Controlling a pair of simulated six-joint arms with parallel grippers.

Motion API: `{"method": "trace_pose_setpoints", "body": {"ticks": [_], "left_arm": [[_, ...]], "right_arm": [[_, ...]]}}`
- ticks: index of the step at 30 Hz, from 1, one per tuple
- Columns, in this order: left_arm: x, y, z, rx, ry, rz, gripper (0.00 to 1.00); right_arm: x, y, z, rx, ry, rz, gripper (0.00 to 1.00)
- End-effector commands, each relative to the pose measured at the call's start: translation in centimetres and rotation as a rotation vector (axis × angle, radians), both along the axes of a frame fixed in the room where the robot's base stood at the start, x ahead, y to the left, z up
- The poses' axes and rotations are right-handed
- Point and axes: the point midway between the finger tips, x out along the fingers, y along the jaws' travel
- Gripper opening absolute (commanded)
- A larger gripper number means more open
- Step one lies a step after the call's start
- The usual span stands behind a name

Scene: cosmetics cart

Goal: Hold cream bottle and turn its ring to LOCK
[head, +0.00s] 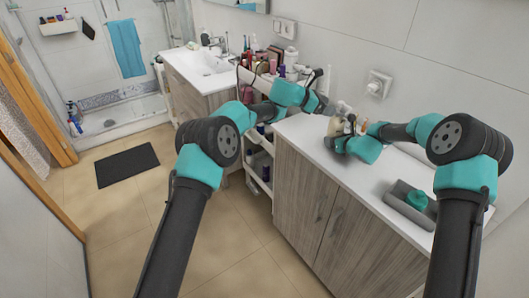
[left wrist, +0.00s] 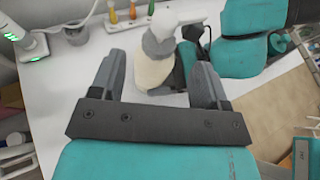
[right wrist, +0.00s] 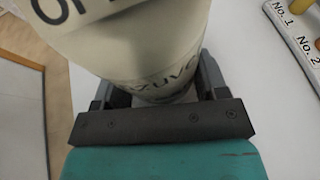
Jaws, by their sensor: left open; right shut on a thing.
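The cream bottle (head: 336,126) stands over the white counter. My right gripper (right wrist: 155,80) is shut around its body, with a finger on each side. In the right wrist view the bottle (right wrist: 150,50) fills the top, with dark lettering on its body and on a pale band above, cut off by the frame. In the left wrist view the bottle (left wrist: 153,75) has a grey ring (left wrist: 158,45) and a white top (left wrist: 178,18). My left gripper (left wrist: 157,62) is open, its fingers apart, with the bottle beyond the gap. Contact there is not visible. The ring's setting is unreadable.
A white holder with coloured tubes (left wrist: 132,14) stands behind the bottle; its numbered edge (right wrist: 297,38) shows in the right wrist view. A grey tray (head: 396,207) with a teal item lies at the counter's right. A cart of cosmetics (head: 262,140) stands left of the counter.

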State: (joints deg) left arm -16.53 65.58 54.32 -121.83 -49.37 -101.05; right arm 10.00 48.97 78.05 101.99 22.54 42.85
Motion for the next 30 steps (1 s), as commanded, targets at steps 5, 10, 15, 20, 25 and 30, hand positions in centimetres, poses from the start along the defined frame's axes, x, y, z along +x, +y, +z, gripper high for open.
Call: {"method": "trace_pose_setpoints", "body": {"ticks": [5, 10, 15, 20, 25, 30], "left_arm": [[-0.4, 2.7, 1.2, -0.001, 0.000, 0.003, 0.69], [-0.9, 5.1, 2.2, -0.001, 0.001, 0.003, 0.69], [-1.2, 7.1, 2.0, -0.023, 0.059, 0.030, 0.69], [-0.8, 8.5, 0.0, -0.107, 0.252, 0.141, 0.69], [-0.5, 10.0, -2.1, -0.185, 0.439, 0.249, 0.69], [-0.4, 11.5, -4.2, -0.256, 0.614, 0.351, 0.69]], "right_arm": [[0.0, 0.0, -0.1, 0.000, 0.001, 0.000, 0.30], [0.0, 0.0, -0.1, 0.000, 0.001, 0.000, 0.30], [0.0, 0.0, -0.1, 0.000, 0.001, 0.000, 0.30], [0.0, 0.0, -0.1, 0.000, 0.001, 0.000, 0.30], [0.0, 0.0, -0.1, 0.000, 0.001, 0.000, 0.30], [0.0, 0.0, -0.1, 0.000, 0.001, 0.000, 0.30]]}}
